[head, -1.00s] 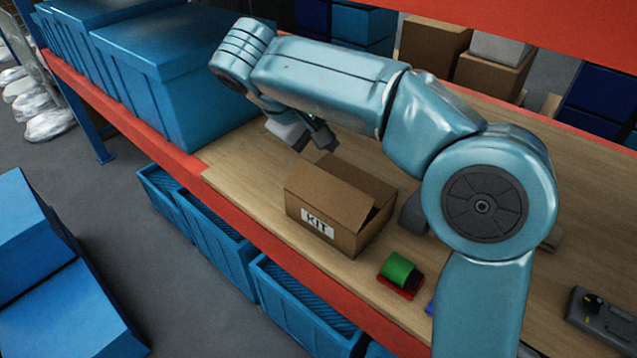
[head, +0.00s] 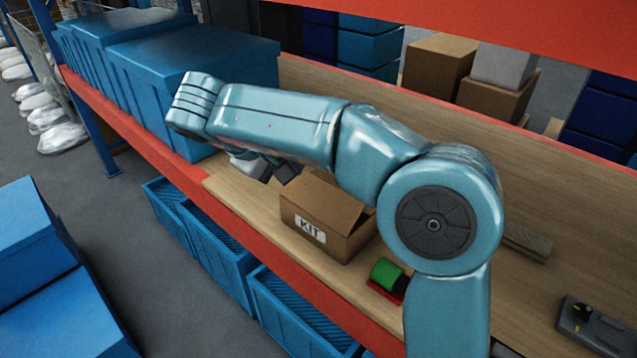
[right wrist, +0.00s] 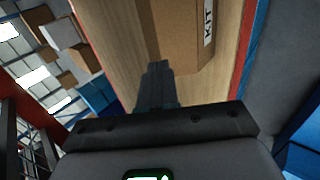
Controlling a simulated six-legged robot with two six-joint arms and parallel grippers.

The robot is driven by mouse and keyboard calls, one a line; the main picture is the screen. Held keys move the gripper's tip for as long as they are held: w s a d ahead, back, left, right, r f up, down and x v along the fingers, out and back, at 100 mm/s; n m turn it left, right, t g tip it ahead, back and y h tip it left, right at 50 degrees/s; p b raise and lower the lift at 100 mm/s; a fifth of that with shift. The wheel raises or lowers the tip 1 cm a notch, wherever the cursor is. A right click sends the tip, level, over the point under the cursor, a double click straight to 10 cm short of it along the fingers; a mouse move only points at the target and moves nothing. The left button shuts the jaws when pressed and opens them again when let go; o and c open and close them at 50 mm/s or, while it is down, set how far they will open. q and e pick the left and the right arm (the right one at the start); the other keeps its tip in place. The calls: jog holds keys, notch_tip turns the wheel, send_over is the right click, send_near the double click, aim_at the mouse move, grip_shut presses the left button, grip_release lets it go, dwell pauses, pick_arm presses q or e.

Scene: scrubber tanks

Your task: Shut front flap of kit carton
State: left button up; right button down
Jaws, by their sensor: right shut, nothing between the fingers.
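The kit carton (head: 322,238) is a brown box with a white KIT label on its front, standing on the wooden shelf. A top flap (head: 325,198) lies across most of its top, with a slanted gap at the right end. I cannot tell whether it is the front flap, and my right arm hides part of the top. My right gripper (head: 287,174) is shut and empty at the carton's left far side. In the right wrist view its closed fingers (right wrist: 158,68) are beside the carton (right wrist: 180,35); contact is unclear. My left gripper is out of view.
Large blue bins (head: 200,65) stand left on the shelf (head: 530,290). A green roll on a red base (head: 388,277) lies near the front edge, right of the carton. A grey device (head: 595,325) lies farther right. Blue crates (head: 215,245) sit below the red edge.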

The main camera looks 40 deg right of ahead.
aim_at(326, 185)
jog(key=p+x, duration=0.1)
jog(key=x, duration=1)
jog(key=shift+d, duration=0.1)
jog(key=shift+w+d+f, duration=0.1)
jog(key=shift+w+f, duration=0.05)
jog(key=shift+f, duration=0.1)
jog(key=shift+d, duration=0.1)
